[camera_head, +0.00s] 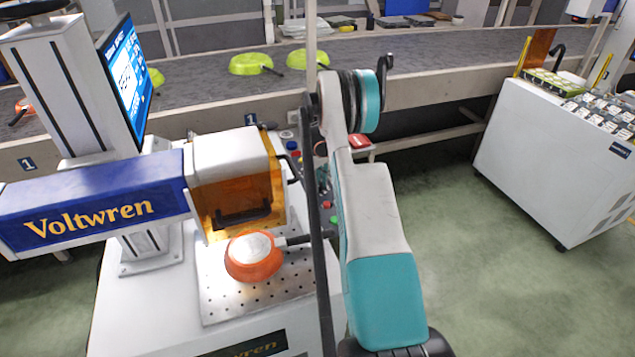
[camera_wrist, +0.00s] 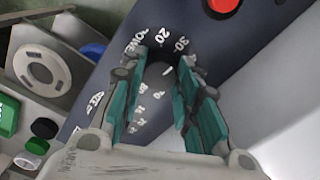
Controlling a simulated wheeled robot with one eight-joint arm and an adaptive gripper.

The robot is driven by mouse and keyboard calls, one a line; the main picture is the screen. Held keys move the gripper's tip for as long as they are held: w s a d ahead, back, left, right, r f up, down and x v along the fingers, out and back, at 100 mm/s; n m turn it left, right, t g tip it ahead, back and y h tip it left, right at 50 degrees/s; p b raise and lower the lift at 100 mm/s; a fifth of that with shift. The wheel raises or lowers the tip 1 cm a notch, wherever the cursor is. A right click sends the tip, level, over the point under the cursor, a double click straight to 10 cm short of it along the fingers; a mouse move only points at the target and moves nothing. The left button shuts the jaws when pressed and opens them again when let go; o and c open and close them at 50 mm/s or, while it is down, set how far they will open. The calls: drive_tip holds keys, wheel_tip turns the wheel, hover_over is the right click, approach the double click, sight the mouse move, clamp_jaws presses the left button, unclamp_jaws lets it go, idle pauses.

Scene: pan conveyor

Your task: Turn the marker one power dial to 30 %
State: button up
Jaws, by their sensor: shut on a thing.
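Marker one is the white and blue Voltwren machine (camera_head: 90,205) at the left in the head view. In the wrist view, a dark control panel (camera_wrist: 235,50) carries the power dial (camera_wrist: 158,72), with white scale figures around it, 20 and what looks like 30 at its upper side. My gripper (camera_wrist: 161,74) is shut on the dial, one teal finger on each side. A small pale mark shows between the fingers, but I cannot tell the exact setting. In the head view my arm hides the gripper and dial.
An orange pan (camera_head: 253,258) lies on the perforated plate (camera_head: 215,300) under the marker. A red button (camera_wrist: 222,4) sits on the panel near the dial. Green pans (camera_head: 250,64) lie on the conveyor behind. A white cart (camera_head: 550,160) stands at right, with clear floor between.

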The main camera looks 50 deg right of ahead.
drive_tip(key=shift+n, duration=0.6)
drive_tip(key=o, duration=1.1)
drive_tip(key=shift+c, duration=0.2)
drive_tip(key=shift+r, duration=0.1)
wheel_tip(320, 180, up, 12)
